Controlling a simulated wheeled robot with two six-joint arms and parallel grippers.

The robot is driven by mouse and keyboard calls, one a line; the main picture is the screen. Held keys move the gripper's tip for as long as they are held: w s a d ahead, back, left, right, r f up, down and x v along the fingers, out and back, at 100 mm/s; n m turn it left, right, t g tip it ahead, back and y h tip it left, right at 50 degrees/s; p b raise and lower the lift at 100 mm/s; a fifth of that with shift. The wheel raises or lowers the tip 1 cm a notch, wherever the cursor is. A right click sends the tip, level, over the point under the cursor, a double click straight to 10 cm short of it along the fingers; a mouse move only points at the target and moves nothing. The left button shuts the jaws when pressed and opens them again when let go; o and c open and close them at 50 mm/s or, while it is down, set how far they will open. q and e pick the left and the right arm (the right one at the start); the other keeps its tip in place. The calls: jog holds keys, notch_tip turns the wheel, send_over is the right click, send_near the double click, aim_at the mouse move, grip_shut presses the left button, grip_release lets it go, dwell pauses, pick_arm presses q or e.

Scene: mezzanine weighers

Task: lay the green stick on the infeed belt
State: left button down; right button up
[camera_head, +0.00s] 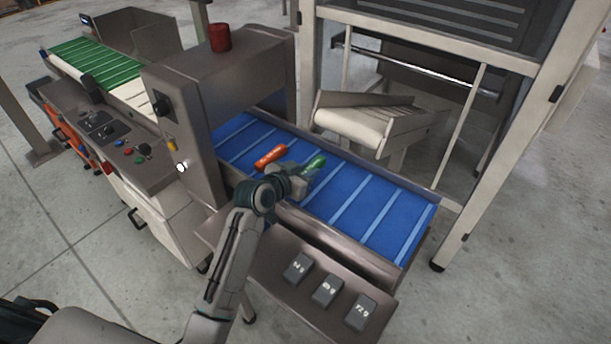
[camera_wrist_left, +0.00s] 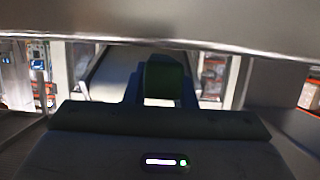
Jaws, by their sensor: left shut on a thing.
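The green stick (camera_head: 314,165) is at the tip of my left gripper (camera_head: 304,172), over the blue infeed belt (camera_head: 345,190) in the head view. My left gripper is shut on the green stick. In the left wrist view the green stick (camera_wrist_left: 163,80) shows dark between the fingers. I cannot tell whether the stick touches the belt or is held just above it. An orange stick (camera_head: 270,156) lies on the belt, to the left of the gripper and closer to the machine's tunnel. My right gripper is not in view.
The grey machine housing (camera_head: 205,85) with a red beacon (camera_head: 220,38) spans the belt at left. A front shelf (camera_head: 270,268) carries three dark weights (camera_head: 327,290). A beige frame (camera_head: 468,150) and a tilted chute (camera_head: 360,122) stand behind. The belt's right part is clear.

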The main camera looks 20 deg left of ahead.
pick_arm(q)
jog(key=shift+w+a+f, duration=0.15)
jog(key=shift+w+a, duration=0.05)
jog(key=shift+w, duration=0.35)
notch_tip(320, 180, down, 3)
jog(key=shift+s+r, duration=0.1)
jog(key=shift+f, duration=0.25)
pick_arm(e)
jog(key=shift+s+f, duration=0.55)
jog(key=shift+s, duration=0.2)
pick_arm(q)
jog(key=shift+f, duration=0.1)
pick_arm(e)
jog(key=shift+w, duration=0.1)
pick_arm(q)
jog(key=c, duration=1.2)
grip_release()
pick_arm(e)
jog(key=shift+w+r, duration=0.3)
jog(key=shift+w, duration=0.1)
